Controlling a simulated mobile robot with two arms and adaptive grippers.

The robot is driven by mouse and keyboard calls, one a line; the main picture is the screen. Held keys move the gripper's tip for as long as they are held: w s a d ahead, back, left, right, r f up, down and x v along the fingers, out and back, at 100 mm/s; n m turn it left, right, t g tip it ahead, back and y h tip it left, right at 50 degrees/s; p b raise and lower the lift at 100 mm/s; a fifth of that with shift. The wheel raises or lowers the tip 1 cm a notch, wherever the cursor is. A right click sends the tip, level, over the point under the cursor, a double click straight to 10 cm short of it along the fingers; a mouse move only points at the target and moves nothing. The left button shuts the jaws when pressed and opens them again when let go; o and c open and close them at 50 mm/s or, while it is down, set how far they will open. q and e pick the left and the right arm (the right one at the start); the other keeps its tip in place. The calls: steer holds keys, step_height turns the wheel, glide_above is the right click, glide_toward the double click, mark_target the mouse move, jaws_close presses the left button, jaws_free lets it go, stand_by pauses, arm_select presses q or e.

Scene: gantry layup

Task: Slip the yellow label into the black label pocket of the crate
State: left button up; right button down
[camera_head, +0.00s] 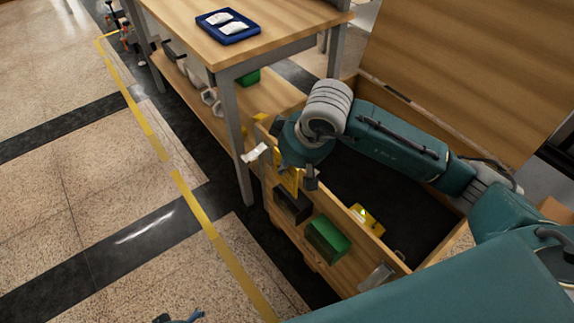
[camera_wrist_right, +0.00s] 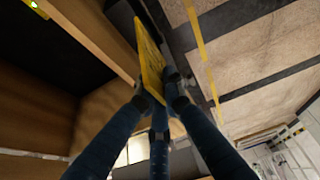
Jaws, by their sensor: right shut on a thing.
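The yellow label (camera_head: 289,181) is held in my right gripper (camera_head: 300,178) at the outer side of the wooden crate (camera_head: 345,195). The black label pocket (camera_head: 291,207) is on that side, just below the label. In the right wrist view, the label (camera_wrist_right: 149,62) stands on edge between the fingertips of my right gripper (camera_wrist_right: 164,92). Its far end points toward a dark shape near the top that may be the pocket. I cannot tell whether the label's lower edge is inside the pocket. A small blue-grey piece at the head view's bottom edge seems to be my left gripper (camera_head: 181,318); its jaws are unclear.
A green box (camera_head: 327,238) is on the crate's side, right of the pocket. A yellow object (camera_head: 365,216) lies at the crate's inner edge. A wooden bench (camera_head: 272,44) with a blue tray (camera_head: 228,27) stands close behind. The floor at left is clear.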

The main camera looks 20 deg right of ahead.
arm_select(q)
steer(key=shift+r+t+b, duration=0.5)
steer(key=shift+r+b, duration=2.2)
steer(key=shift+r, duration=4.8)
steer(key=shift+w+d+r+t+h+b, duration=0.5)
steer(key=shift+w+d+r+t+b, duration=1)
steer(key=shift+w, duration=2.3)
steer(key=shift+w+d+r+t+h+b, duration=0.65)
steer(key=shift+w+r+t, duration=1.65)
steer(key=shift+w, duration=1.5)
steer(key=w+d+r+t+h+b, duration=0.1)
steer(key=r+t, duration=0.3)
steer(key=r, duration=0.4)
steer(key=w+d+r+t+h+b, duration=0.1)
steer(key=w+d+r+t+b, duration=0.1)
steer(key=r, duration=0.6)
steer(key=shift+w+d+r+m+t, duration=0.3)
steer(key=shift+w+t, duration=0.3)
steer(key=shift+t, duration=0.7)
